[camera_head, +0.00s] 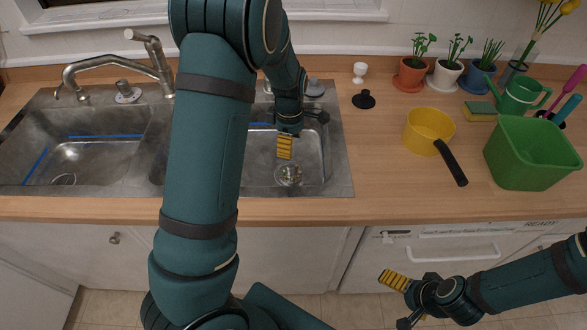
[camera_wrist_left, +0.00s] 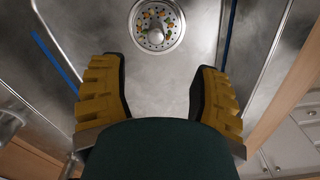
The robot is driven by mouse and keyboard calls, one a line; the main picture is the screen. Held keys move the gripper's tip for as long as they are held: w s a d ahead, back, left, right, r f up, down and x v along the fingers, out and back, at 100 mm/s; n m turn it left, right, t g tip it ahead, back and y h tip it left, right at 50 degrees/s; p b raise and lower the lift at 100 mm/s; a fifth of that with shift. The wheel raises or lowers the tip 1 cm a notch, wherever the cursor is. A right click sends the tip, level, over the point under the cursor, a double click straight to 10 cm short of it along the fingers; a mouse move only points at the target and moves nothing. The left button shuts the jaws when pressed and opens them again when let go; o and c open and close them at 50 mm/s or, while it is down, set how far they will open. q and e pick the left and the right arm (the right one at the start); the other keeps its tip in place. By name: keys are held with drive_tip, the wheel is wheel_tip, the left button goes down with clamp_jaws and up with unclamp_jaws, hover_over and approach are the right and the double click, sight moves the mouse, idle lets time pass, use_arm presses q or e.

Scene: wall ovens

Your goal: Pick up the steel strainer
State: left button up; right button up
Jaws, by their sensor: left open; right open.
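The steel strainer (camera_head: 289,175) sits in the drain at the bottom of the right sink basin. In the left wrist view the strainer (camera_wrist_left: 157,26) is a round steel cup with a central knob and small orange, yellow and green bits in it. My left gripper (camera_head: 285,148) is over the right basin, above and slightly behind the strainer. Its yellow-padded fingers (camera_wrist_left: 158,92) are open and empty, with the strainer ahead of them and apart from them. My right gripper (camera_head: 398,287) is open and empty, low in front of the counter.
The basin walls and blue strips flank the left gripper. On the counter right of the sink are a black stopper (camera_head: 364,99), a yellow pot (camera_head: 428,125) with a black handle, a green tub (camera_head: 530,153), a watering can (camera_head: 520,95) and potted plants (camera_head: 447,72).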

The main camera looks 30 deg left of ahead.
sight(290, 165)
use_arm(q)
wheel_tip(290, 165, down, 6)
drive_tip(key=shift+f+b, duration=0.25)
drive_tip(key=shift+b, duration=0.3)
drive_tip(key=f, duration=0.1)
drive_tip(key=f+b, duration=0.1)
drive_tip(key=f, duration=0.3)
drive_tip(key=shift+w+a, duration=0.15)
drive_tip(key=shift+w, duration=0.15)
drive_tip(key=shift+o, duration=0.2)
clamp_jaws()
